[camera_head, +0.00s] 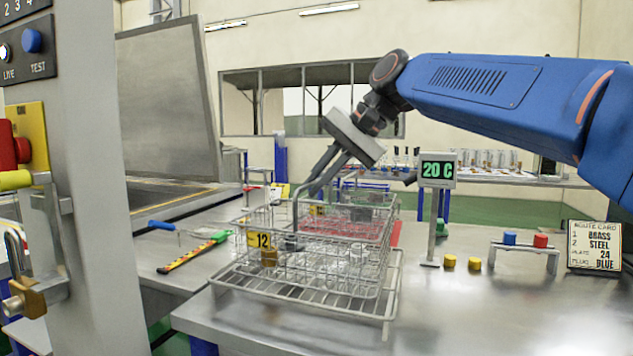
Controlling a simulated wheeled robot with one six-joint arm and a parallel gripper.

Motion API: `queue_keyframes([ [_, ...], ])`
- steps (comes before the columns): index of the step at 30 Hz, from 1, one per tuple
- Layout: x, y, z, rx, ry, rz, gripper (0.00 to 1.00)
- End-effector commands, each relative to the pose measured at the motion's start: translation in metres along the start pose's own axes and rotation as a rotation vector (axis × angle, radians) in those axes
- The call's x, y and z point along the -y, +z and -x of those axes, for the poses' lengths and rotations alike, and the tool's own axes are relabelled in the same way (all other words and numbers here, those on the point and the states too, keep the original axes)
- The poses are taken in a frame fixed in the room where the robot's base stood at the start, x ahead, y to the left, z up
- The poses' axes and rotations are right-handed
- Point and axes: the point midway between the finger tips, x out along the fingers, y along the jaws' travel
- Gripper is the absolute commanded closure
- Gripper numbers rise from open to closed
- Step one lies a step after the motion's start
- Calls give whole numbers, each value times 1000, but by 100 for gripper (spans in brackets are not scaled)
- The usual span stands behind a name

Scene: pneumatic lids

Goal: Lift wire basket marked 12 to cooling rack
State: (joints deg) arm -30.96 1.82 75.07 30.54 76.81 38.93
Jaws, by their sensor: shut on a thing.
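The wire basket (345,262) carries a yellow tag marked 12 (259,240) and holds clear glassware. It is at or just over the wire cooling rack (232,280) on the metal table; I cannot tell whether it touches the rack. My gripper (312,185) reaches down from the upper right and is shut on the basket's raised wire handle. The fingertips are partly hidden among the wires.
A post with a 20 C display (437,170) stands right of the rack. The front right table is clear.

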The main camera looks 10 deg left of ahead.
Motion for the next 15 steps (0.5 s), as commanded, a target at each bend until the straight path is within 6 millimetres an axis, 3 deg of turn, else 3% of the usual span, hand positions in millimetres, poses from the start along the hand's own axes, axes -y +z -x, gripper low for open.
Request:
queue_keyframes([
  [15,-10,0,-11,11,18,-4,100],
])
